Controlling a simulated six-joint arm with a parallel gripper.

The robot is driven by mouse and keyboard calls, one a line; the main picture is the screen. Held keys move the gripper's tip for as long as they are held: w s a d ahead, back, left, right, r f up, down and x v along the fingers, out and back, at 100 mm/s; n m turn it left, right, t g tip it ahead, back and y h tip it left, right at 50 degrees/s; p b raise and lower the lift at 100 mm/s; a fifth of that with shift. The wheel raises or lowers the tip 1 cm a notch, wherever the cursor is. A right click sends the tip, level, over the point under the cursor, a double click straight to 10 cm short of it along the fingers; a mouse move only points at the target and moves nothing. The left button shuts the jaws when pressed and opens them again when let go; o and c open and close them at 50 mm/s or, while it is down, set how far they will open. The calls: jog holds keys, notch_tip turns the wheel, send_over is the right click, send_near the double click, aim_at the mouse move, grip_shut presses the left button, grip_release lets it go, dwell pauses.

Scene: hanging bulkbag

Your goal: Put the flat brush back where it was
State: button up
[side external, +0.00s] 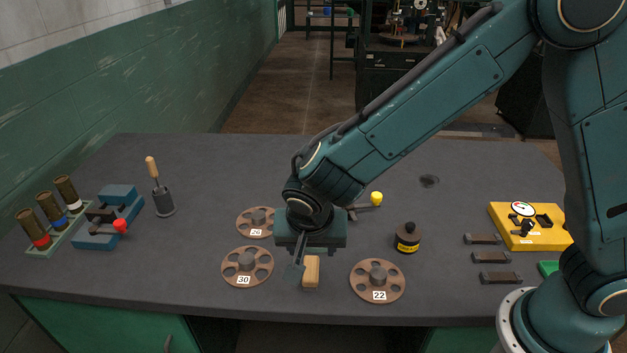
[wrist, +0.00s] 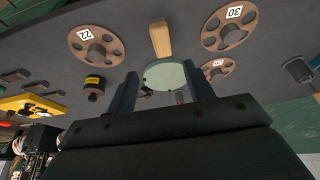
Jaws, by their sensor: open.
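A pale wooden handle (side external: 311,271) lies near the front of the bench, between the discs marked 30 and 22. It also shows in the wrist view (wrist: 160,40), its near end meeting a pale green round shape (wrist: 165,76). I cannot tell for sure that this is the flat brush; no bristles show. My gripper (side external: 299,264) is low over this spot, jaws open, pointing down. In the wrist view my fingers (wrist: 160,72) stand apart, either side of the round shape, and nothing is visibly clamped. Another wooden-handled tool (side external: 152,168) stands upright in a dark cup (side external: 164,203) at left.
Spoked discs marked 30 (side external: 247,267), 22 (side external: 378,281) and 26 (side external: 256,222) surround my gripper. A dark yellow-labelled weight (side external: 407,239) stands to the right. A yellow gauge box (side external: 530,227) is far right; a vise (side external: 108,217) and tubes are left.

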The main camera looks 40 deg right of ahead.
jog(key=s+d+r+n+y, duration=0.2)
jog(key=s+d+r+n, duration=0.35)
jog(key=d+r, duration=0.85)
jog(key=s+d+r+n+t, duration=0.1)
jog(key=s+d+r, duration=0.1)
jog(key=s, duration=0.5)
jog(key=s+d+r+n+t+y, duration=0.1)
jog(key=s+d+r+n, duration=0.1)
jog(key=s, duration=0.5)
jog(key=shift+s+r, duration=0.2)
jog(key=shift+r, duration=0.15)
